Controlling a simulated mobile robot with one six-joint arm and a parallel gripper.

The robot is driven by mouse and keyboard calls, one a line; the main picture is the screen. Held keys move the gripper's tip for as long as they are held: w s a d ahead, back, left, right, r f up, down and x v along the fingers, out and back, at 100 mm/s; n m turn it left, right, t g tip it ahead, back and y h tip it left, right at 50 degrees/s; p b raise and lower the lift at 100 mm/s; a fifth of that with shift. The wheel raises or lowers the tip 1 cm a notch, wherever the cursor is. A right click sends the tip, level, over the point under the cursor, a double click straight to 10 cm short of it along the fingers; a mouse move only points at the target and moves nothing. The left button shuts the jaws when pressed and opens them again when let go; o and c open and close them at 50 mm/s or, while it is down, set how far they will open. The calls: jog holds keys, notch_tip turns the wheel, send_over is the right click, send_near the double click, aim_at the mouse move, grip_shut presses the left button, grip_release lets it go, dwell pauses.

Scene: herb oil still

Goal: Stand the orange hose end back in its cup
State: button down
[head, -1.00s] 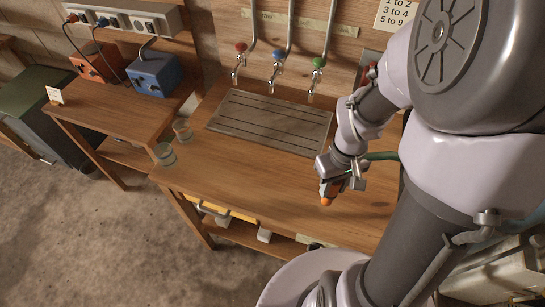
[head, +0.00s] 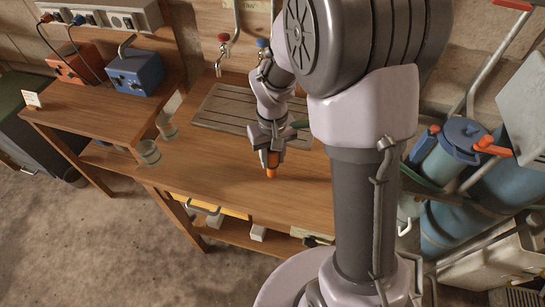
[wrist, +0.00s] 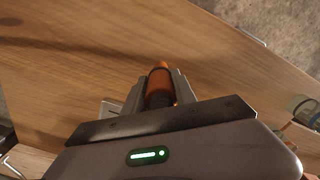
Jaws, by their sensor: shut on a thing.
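My gripper (head: 269,158) is shut on the orange hose end (head: 271,173) and holds it pointing down over the wooden bench. In the wrist view the orange hose end (wrist: 160,84) shows between the two fingers of my gripper (wrist: 158,92). A short piece of green hose (head: 300,124) shows beside my wrist. Two clear glass vessels, one (head: 148,152) at the bench's left front corner and one (head: 167,125) behind it, stand to the left of my gripper. I cannot tell whether either is the hose's cup.
The wooden bench (head: 215,170) is bare around my gripper. A slatted drain board (head: 222,108) lies behind it, under taps (head: 223,48). A lower side table (head: 90,108) holds orange and blue boxes. A blue tank (head: 452,150) stands at right.

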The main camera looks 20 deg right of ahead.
jog(key=shift+f, duration=0.15)
jog(key=c, duration=1)
grip_release()
